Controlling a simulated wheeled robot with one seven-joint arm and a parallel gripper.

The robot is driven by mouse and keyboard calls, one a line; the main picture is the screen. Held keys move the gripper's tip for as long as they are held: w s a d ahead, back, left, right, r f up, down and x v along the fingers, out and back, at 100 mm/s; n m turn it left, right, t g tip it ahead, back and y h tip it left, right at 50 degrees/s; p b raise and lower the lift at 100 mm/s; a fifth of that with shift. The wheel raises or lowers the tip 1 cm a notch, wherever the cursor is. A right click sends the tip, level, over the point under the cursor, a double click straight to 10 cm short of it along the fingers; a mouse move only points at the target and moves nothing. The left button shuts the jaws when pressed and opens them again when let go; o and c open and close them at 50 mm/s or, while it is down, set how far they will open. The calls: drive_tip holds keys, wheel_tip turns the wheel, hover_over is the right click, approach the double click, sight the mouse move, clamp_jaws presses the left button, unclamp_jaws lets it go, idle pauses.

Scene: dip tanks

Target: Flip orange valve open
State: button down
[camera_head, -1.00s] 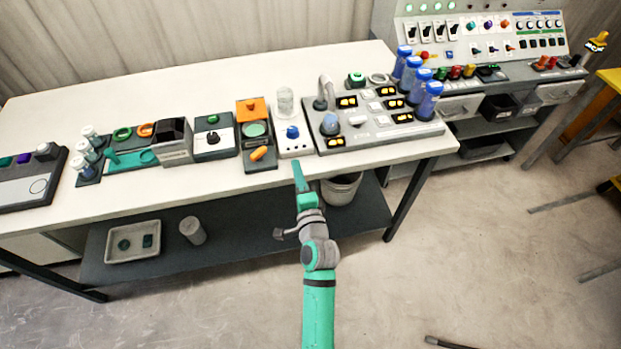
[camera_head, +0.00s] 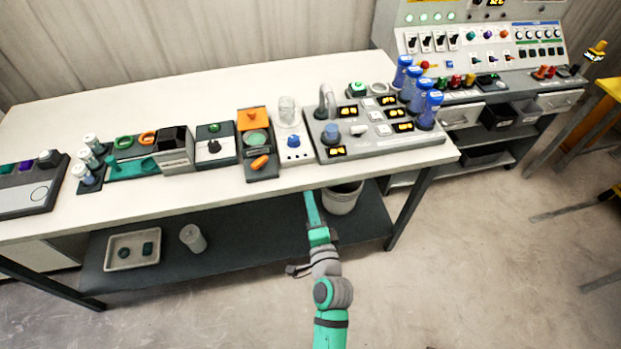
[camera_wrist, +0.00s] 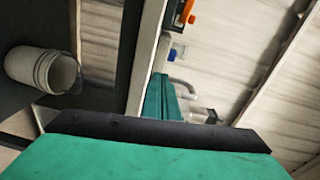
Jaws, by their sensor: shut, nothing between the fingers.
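The orange valve handle (camera_head: 260,163) sits at the front of a narrow dark unit (camera_head: 262,174) near the front edge of the white table. It lies at a slant, beside a round green disc and in front of an orange block (camera_head: 251,118). My gripper (camera_head: 309,193) is shut and empty. It shows in front of the table's front edge, to the right of the valve and apart from it. In the wrist view the closed green fingers (camera_wrist: 162,88) point at the table edge, and a small orange part (camera_wrist: 188,10) shows at the top; I cannot tell which piece it is.
A white unit with a blue knob (camera_head: 293,141) stands right of the valve unit, then a grey panel (camera_head: 372,130) with several displays. A dark box with a black knob (camera_head: 214,146) stands on the left. A white bucket (camera_head: 342,198) is below the table.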

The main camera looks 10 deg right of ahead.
drive_tip(key=s+a+f+n+g, duration=0.1)
drive_tip(key=s+f+n, duration=0.15)
drive_tip(key=s, duration=0.25)
drive_tip(key=s+a+f+n, duration=0.1)
drive_tip(key=s+a+f, duration=0.15)
drive_tip(key=s, duration=0.25)
drive_tip(key=s+a+r+n, duration=0.2)
drive_tip(key=s+n, duration=0.4)
drive_tip(key=s, duration=0.6)
drive_tip(key=s+a+r+n+g, duration=0.1)
drive_tip(key=s+a+n, duration=0.4)
drive_tip(key=s, duration=0.8)
drive_tip(key=shift+s+r+n, duration=0.15)
drive_tip(key=shift+r+n, duration=0.2)
drive_tip(key=shift+n, duration=0.9)
